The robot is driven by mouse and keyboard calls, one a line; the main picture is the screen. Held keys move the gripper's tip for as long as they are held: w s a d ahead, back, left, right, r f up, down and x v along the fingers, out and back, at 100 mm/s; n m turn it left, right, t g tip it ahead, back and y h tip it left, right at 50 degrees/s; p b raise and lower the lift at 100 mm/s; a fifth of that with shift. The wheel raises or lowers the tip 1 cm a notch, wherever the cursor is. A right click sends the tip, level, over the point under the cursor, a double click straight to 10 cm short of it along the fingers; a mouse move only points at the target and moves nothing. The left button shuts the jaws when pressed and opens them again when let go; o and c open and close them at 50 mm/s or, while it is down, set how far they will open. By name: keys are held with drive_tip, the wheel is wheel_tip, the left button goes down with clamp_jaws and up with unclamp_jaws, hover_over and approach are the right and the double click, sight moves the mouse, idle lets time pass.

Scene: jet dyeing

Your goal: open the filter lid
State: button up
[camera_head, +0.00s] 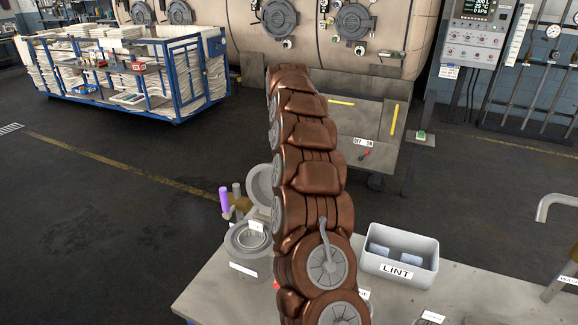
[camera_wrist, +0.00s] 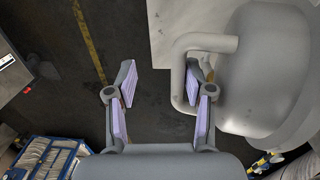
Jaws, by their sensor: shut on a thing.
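The filter housing (camera_head: 248,262) stands at the left end of the bench, with its round mouth showing. The grey round lid (camera_head: 262,184) stands tilted up behind it, partly hidden by my arm. In the wrist view the lid (camera_wrist: 265,70) fills the right side, with its pale bent handle (camera_wrist: 180,75) reaching left. My gripper (camera_wrist: 160,75) is at this handle; its purple-padded fingers stand apart, the right one overlapping the handle loop. The handle bar lies beside the right pad, clear of the left pad.
A grey LINT bin (camera_head: 400,257) with bluish pieces stands on the bench (camera_head: 215,290). A blue cart (camera_head: 180,95) stands at the far left. Dyeing vessels (camera_head: 325,35) line the back. Open floor lies left of the bench.

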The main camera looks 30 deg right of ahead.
drive_tip(key=shift+w+r, duration=0.1)
drive_tip(key=shift+r, duration=0.05)
wheel_tip(320, 180, up, 7)
drive_tip(key=shift+s+a, duration=0.2)
drive_tip(key=shift+a, duration=0.05)
idle(0.5)
drive_tip(key=shift+r, duration=0.1)
idle(0.4)
